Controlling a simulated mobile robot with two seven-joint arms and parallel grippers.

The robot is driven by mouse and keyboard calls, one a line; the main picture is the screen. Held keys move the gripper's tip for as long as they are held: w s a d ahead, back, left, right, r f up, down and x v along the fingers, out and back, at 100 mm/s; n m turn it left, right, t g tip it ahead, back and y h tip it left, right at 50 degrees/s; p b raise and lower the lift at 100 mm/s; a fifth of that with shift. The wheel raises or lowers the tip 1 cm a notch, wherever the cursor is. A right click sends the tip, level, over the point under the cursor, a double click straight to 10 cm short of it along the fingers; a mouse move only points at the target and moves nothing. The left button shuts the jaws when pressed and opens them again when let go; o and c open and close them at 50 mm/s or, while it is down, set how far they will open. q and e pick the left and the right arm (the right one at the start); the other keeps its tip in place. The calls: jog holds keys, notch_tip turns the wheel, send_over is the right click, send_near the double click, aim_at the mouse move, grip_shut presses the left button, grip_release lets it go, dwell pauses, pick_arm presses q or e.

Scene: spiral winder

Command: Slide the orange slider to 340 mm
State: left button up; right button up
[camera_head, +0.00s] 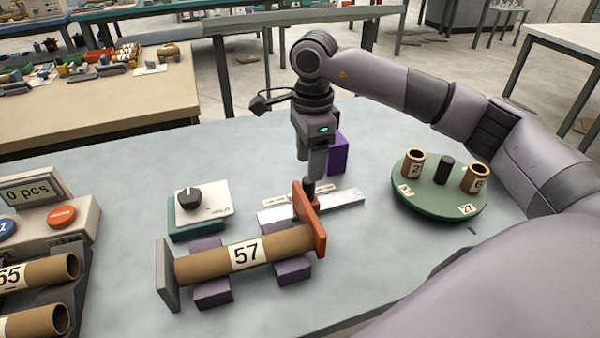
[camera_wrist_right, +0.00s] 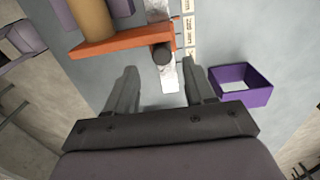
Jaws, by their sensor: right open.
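The orange slider (camera_head: 310,232) is an upright plate at the right end of a brown tube (camera_head: 213,265) labelled 57. It stands across a pale metal scale rail (camera_head: 343,198) and carries a dark knob. In the right wrist view the orange slider (camera_wrist_right: 118,43) crosses the top, with its round dark knob (camera_wrist_right: 162,54) ahead of the fingers. My right gripper (camera_head: 314,172) points down just above the knob; in the wrist view the right gripper (camera_wrist_right: 161,80) is open, its fingers apart with nothing between the tips. The rail's markings are too small to read. My left gripper is not in view.
A grey end plate (camera_head: 167,275) stands at the tube's left end, and purple supports (camera_head: 213,292) lie under the tube. A purple open box (camera_wrist_right: 240,86) is close to the right finger. A dial box (camera_head: 200,207) and a green turntable (camera_head: 425,197) flank the rail.

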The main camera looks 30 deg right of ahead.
jog(key=shift+w+d, duration=0.15)
jog(key=shift+d, duration=0.05)
jog(key=shift+f, duration=3.5)
